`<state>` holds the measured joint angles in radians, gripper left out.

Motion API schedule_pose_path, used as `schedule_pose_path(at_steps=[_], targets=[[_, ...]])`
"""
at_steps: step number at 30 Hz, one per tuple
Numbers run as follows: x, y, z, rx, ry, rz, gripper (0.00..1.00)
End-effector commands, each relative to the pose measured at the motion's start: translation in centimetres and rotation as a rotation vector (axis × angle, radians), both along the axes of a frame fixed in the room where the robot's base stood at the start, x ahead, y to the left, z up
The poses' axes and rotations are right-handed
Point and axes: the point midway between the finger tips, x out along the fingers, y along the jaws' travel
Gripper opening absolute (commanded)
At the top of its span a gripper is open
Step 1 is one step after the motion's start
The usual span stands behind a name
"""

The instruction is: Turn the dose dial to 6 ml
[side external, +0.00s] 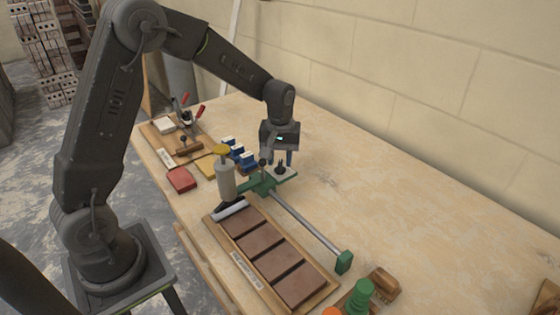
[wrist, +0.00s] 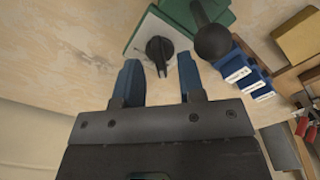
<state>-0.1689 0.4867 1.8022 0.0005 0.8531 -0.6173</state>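The dose dial (wrist: 159,50) is a black knob with a pointed grip, on a pale plate fixed to the green carriage (wrist: 200,14). In the side external view the dial (side external: 281,169) sits at the right end of the green carriage (side external: 262,186). My gripper (side external: 283,158) points down just above the dial. In the wrist view its two blue fingers (wrist: 157,60) are apart, one on each side of the dial, with gaps visible. Nothing is held. The dial's scale marks are too small to read, so its setting cannot be told.
A black ball-topped lever (wrist: 212,40) stands close beside the dial. A grey cylinder (side external: 226,181) with a yellow cap stands left of the carriage. Blue blocks (side external: 238,153) lie behind. The table's right is clear.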

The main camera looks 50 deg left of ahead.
Motion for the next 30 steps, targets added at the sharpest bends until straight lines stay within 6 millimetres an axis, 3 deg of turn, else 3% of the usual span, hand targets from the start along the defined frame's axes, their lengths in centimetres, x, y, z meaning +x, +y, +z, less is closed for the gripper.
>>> schedule_pose_path(at_steps=[4,14,25,30], targets=[[-0.05,-0.01,-1.13,0.0,0.001,0.0,0.36],[-0.02,-0.01,-1.34,0.001,-0.001,0.0,0.35],[-0.01,0.0,-1.31,0.001,-0.001,0.0,0.0],[-0.01,0.0,-1.3,0.001,-0.001,0.0,0.0]])
